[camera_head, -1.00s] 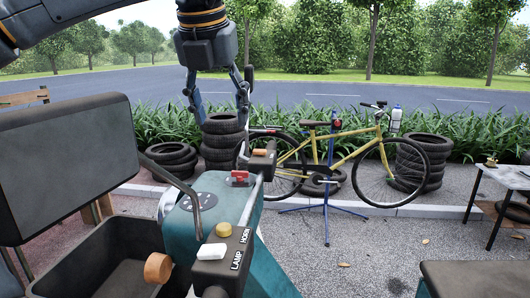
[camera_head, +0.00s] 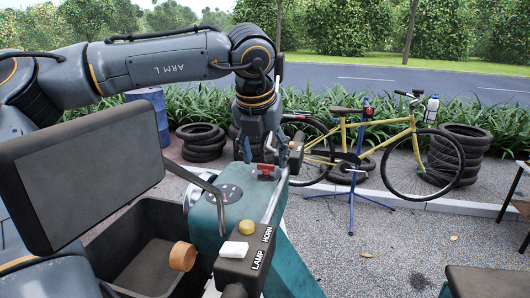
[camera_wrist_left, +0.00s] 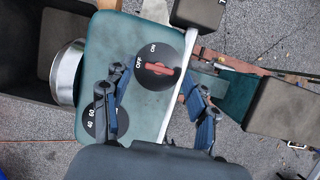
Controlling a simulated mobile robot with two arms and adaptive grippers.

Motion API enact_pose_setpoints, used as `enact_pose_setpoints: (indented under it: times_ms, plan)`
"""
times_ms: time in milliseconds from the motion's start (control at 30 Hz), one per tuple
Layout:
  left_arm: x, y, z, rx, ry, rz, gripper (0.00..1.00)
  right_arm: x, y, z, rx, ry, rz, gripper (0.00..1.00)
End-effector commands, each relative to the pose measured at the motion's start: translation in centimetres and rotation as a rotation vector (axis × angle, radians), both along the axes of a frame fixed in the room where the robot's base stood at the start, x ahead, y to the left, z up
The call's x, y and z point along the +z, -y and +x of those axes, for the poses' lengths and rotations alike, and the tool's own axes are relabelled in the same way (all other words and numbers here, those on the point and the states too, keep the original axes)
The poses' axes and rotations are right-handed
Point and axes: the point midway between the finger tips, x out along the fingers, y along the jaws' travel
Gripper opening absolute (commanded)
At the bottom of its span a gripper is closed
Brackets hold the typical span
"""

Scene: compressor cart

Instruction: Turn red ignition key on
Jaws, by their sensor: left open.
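The red ignition key (camera_wrist_left: 160,70) sits on a black round dial (camera_wrist_left: 168,57) marked OFF and ON, on the teal panel (camera_wrist_left: 110,50). In the head view, the red key (camera_head: 265,172) is at the far end of the teal console (camera_head: 205,215). My left gripper (camera_head: 262,152) points down just over it. In the left wrist view, my left gripper (camera_wrist_left: 157,82) is open, one finger on each side of the key. I cannot tell whether a finger touches it. The key's bar lies roughly crosswise between the fingers. My right gripper is not in view.
A dark screen-like box (camera_head: 85,180) and black bin (camera_head: 140,250) stand left. A yellow bicycle (camera_head: 375,140) and tyres are behind.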

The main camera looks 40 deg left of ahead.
Motion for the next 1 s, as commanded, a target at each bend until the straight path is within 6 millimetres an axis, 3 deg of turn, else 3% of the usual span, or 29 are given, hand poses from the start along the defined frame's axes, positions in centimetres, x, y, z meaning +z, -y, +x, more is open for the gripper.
enact_pose_setpoints:
  times_ms: [400, 433, 700, 1000]
  plan:
    - [-1.08, -0.21, 0.34, 0.001, 0.0, 0.0, 0.58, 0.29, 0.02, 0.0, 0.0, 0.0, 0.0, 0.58]
    - [-1.07, -0.21, 0.34, 0.0, 0.0, 0.0, 0.56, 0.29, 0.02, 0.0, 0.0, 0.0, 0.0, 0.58]
    - [-1.04, -0.21, 0.34, 0.0, 0.0, 0.001, 0.04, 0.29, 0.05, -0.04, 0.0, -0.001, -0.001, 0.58]
    - [-1.1, -0.25, 0.31, -0.028, 0.0, 0.0, 0.04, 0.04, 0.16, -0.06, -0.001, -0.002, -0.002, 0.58]
